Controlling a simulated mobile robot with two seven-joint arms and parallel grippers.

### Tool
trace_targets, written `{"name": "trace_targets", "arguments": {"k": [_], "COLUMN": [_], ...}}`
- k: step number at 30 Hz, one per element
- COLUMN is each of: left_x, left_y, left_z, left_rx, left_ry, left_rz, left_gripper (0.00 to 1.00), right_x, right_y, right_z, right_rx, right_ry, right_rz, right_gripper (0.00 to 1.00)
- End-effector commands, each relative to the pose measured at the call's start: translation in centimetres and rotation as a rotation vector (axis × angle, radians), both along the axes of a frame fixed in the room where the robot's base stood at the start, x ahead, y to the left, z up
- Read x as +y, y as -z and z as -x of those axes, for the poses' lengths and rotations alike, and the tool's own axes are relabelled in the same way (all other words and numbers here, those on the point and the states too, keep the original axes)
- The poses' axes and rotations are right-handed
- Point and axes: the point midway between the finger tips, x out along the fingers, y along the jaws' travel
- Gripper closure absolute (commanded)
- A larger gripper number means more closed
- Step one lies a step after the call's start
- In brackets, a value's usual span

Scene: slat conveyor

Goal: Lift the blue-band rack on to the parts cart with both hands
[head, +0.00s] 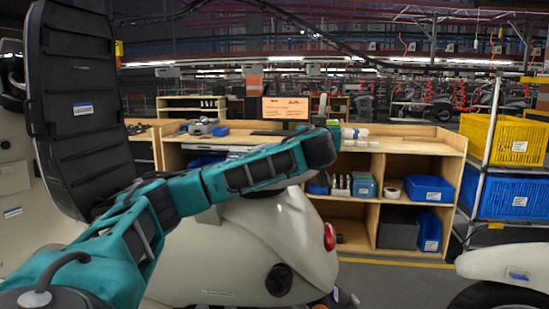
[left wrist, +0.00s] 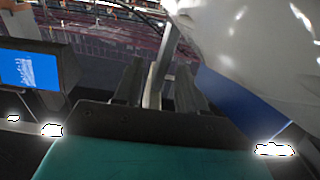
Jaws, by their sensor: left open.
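My left gripper (left wrist: 158,90) shows in the left wrist view with its two dark fingers apart. A thin grey upright bar (left wrist: 155,88) appears between or behind them; I cannot tell whether it is touched. In the head view my left arm reaches from the lower left to the middle, and its fingers cannot be made out there. I cannot identify a blue-band rack in either view. A metal-framed rack or cart with a yellow crate (head: 508,140) and a blue crate (head: 508,193) stands at the right; whether it is the parts cart is unclear. My right gripper is out of view.
A cream scooter body (head: 250,240) stands behind my left arm. A wooden shelf bench (head: 425,145) with blue bins (head: 428,188) is behind it. A large dark ribbed panel (head: 85,110) stands at the left. Another scooter part (head: 510,265) is at the lower right.

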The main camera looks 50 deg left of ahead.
Motion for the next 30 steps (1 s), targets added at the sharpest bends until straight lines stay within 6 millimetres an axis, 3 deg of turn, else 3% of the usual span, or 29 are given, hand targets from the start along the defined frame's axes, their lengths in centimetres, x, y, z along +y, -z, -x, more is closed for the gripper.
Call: {"name": "trace_targets", "arguments": {"k": [7, 19, 30], "left_x": [0.04, 0.04, 0.05], "left_y": [0.04, 0.04, 0.05], "left_z": [-0.11, -0.08, -0.08], "left_rx": [0.000, 0.001, -0.001], "left_ry": [0.001, 0.001, 0.001], "left_rz": [-0.001, -0.001, 0.001], "left_gripper": [0.60, 0.99, 1.00], "right_x": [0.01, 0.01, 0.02], "right_y": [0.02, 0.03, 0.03], "right_z": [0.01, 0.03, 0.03], "right_rx": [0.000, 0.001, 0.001], "right_ry": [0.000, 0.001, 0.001], "right_rz": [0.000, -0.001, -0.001], "right_gripper": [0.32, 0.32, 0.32]}}
